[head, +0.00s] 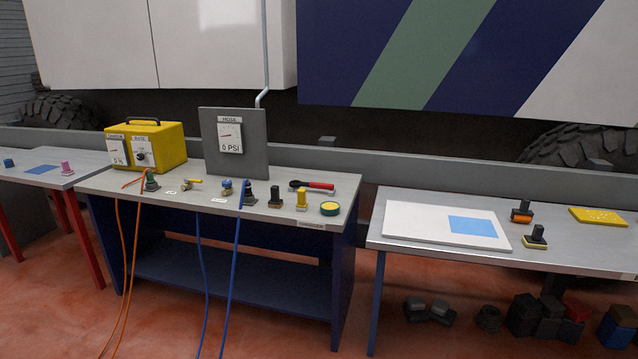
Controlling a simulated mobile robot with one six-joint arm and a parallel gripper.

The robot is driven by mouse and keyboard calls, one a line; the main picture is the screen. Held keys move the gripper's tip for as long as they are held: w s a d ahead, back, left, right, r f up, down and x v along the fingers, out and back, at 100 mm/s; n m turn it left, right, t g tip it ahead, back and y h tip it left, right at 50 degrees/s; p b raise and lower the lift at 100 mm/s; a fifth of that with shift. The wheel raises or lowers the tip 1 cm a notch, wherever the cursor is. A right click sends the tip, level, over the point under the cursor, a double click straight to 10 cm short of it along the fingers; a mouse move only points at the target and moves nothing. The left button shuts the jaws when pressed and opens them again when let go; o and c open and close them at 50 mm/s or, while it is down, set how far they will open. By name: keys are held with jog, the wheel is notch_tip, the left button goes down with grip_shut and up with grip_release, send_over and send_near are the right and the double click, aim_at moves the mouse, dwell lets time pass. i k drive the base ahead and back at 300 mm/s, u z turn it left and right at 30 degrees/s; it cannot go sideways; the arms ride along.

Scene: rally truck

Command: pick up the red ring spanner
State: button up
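A tool with a red handle and a dark head, which looks like the red ring spanner (318,186), lies flat near the back right of the middle bench (215,205) in the head view. Its dark end points left and its red handle points right. It is too small to make out a ring shape. Nothing covers it. My gripper is not in view.
Blue hoses (236,270) hang off the front edge.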

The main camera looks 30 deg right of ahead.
aim_at(295, 183)
jog(key=z, duration=0.15)
jog(key=i, duration=1.3)
jog(key=u, duration=0.3)
